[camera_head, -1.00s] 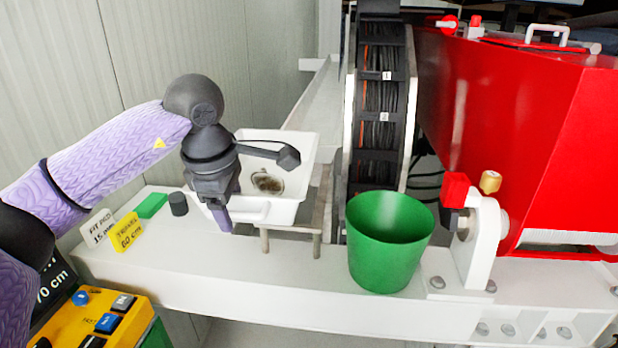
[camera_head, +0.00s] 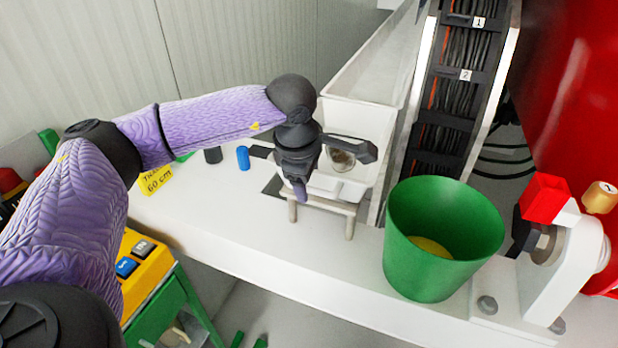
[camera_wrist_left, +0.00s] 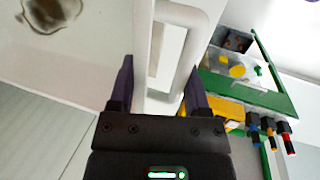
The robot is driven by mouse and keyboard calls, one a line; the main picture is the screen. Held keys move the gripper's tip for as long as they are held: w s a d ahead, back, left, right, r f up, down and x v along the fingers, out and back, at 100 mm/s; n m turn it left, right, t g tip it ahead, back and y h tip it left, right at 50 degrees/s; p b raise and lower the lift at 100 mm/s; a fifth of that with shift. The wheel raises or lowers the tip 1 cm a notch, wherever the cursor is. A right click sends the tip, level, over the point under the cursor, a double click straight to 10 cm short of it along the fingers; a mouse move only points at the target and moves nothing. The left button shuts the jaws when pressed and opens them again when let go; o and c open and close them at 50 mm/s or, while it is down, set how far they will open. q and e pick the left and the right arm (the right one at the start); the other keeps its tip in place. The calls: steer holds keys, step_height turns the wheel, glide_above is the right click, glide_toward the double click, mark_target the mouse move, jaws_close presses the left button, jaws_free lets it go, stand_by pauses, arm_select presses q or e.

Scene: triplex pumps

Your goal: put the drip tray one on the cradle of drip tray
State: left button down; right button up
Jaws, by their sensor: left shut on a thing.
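The drip tray (camera_head: 368,128) is white, with a dark brown stain on its inside. My left gripper (camera_head: 301,192) is shut on the tray's near handle; the handle (camera_wrist_left: 178,55) shows between the fingers in the left wrist view. The stained floor of the tray (camera_wrist_left: 85,45) fills the upper left there. The cradle (camera_head: 325,205), a pale low frame with short legs, stands on the white beam. The tray is over or just behind the cradle; I cannot tell whether they touch, as my gripper hides part of them. My right gripper is not in view.
A green bucket (camera_head: 440,240) stands right of the cradle. A blue cylinder (camera_head: 243,158), a black cylinder (camera_head: 213,155) and a yellow sign (camera_head: 156,180) are to the left. A cable channel (camera_head: 455,85) rises behind. The white beam's front (camera_head: 250,225) is clear.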

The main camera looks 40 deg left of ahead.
arm_select(q)
steer(key=shift+c, duration=0.2)
jaws_free()
steer(key=shift+r, duration=0.1)
steer(key=v, duration=1.2)
steer(key=shift+p, duration=0.35)
